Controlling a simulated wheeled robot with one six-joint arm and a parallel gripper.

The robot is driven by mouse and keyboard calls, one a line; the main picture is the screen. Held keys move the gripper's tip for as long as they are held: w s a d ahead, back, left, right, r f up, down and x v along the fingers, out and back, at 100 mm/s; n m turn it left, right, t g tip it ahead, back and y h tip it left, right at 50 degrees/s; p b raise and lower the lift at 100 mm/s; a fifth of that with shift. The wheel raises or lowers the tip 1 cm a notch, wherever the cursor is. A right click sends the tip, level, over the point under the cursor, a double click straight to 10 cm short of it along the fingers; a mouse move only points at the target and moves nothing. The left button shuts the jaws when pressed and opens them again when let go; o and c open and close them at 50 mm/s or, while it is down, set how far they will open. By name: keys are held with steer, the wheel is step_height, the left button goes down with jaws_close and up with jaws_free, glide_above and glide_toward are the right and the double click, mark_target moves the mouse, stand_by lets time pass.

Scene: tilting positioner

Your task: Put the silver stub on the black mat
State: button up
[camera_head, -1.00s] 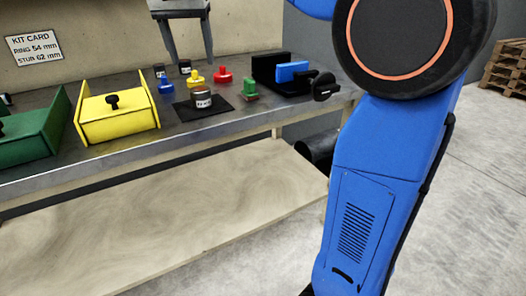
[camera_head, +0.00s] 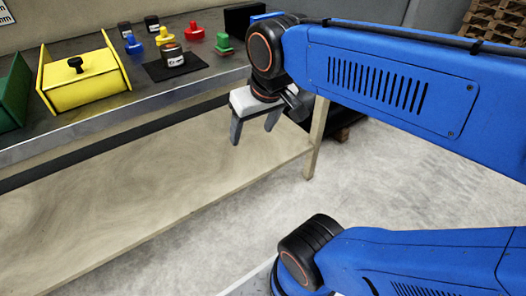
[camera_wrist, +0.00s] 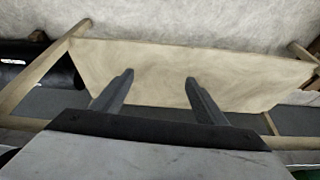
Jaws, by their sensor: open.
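A short silver cylinder with a dark band and a white label, seemingly the silver stub (camera_head: 173,57), stands upright on the black mat (camera_head: 198,63) on the bench. Its label is too small to read for certain. My gripper (camera_head: 254,128) is open and empty. It points down in front of the bench's front edge, to the right of and nearer than the mat, clear of the stub. In the wrist view, the two fingers (camera_wrist: 158,82) are spread with nothing between them. The stub and mat do not show in that view.
Blue (camera_head: 133,45), yellow (camera_head: 164,37), red (camera_head: 194,32) and green (camera_head: 223,44) knobbed pieces stand around the mat. Two small dark cylinders (camera_head: 125,30) stand behind. A yellow bin (camera_head: 85,80) is left. My arm partly hides a black fixture (camera_head: 240,17). The lower shelf (camera_head: 150,185) is bare.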

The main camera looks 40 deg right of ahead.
steer(key=s+f, duration=0.3)
steer(key=f, duration=0.2)
steer(key=shift+s+d+n, duration=0.15)
steer(key=shift+s+n, duration=0.15)
steer(key=shift+s, duration=0.05)
